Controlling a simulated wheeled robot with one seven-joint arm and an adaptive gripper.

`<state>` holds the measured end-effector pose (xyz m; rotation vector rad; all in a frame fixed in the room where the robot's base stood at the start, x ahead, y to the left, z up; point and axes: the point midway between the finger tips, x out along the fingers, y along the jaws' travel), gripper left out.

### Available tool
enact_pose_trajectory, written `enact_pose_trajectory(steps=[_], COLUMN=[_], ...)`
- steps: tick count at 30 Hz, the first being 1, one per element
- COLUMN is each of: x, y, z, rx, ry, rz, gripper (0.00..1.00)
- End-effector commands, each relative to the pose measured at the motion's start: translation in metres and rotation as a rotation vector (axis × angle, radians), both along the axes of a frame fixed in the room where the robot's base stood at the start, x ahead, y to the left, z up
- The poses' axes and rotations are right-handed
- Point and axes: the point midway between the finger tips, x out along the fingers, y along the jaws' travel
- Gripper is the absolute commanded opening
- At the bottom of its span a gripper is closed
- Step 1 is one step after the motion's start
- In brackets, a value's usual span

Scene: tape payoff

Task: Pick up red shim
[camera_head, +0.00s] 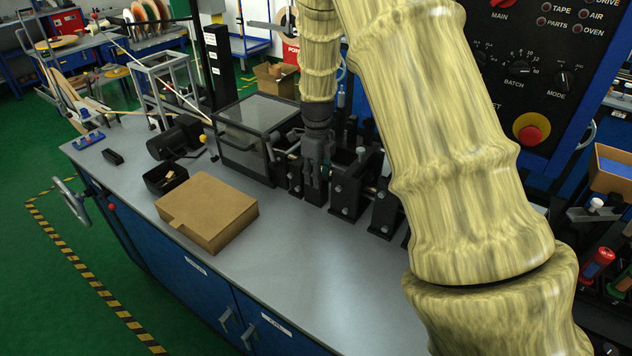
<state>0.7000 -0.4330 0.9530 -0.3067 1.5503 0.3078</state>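I cannot make out a red shim in this view. My gripper (316,186) is dark and points down from my yellowish, bark-textured arm. It is in among a row of black block-like fixtures (346,192) on the grey bench (290,290). Its fingers are small and dark against the fixtures, so I cannot tell whether they are open or shut, or whether anything is between them. My arm hides the right part of the fixture row and of the bench.
A cardboard box (208,211) and a small black bin (165,179) are on the bench left of the fixtures. A dark glass-topped box (256,130) adjoins the fixtures. A control panel with a red button (531,129) stands at right. The bench front is clear.

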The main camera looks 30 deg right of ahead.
Motion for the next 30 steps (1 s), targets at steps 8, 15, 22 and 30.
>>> enact_pose_trajectory(steps=[8, 15, 22, 30], x=[0.0, 0.0, 0.0, 0.001], y=[0.0, 0.0, 0.0, 0.0], z=[0.0, 0.0, 0.001, 0.029], rx=[0.0, 0.0, 0.0, -0.002], ry=[0.0, 0.0, 0.0, -0.003], rz=[0.0, 0.001, 0.001, 0.002], gripper=[0.14, 0.0, 0.0, 0.0])
